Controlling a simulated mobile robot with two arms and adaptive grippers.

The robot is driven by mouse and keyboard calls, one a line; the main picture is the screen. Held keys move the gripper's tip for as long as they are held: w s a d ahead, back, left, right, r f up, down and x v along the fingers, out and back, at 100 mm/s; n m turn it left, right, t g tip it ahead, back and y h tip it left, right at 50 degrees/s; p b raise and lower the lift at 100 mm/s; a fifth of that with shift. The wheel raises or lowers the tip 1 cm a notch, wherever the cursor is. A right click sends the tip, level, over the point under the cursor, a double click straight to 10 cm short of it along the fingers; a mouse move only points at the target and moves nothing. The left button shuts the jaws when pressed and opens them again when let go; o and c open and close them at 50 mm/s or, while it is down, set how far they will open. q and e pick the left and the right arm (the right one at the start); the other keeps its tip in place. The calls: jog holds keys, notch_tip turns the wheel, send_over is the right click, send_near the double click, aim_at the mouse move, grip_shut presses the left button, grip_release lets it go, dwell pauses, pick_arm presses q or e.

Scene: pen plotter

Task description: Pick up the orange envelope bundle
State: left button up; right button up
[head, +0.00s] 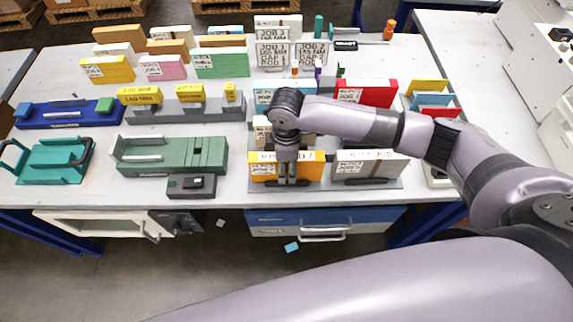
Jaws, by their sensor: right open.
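The orange envelope bundle (312,171), with a white label on its upper left, stands upright in a grey rack at the table's front edge. My right gripper (288,181) points down at the middle of this bundle, its dark fingers overlapping the front face and hiding part of it. It is open; I cannot tell whether the fingers straddle the bundle or touch it. My left gripper is out of view.
A grey-brown labelled bundle (368,165) stands just right of the orange one. Behind are a blue bundle (263,97) and a red bundle (378,94). A green device (190,155) sits to the left. A coloured sorter (433,103) stands at the right.

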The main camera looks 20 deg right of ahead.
jog(key=shift+c, duration=0.2)
grip_shut()
dwell(0.3)
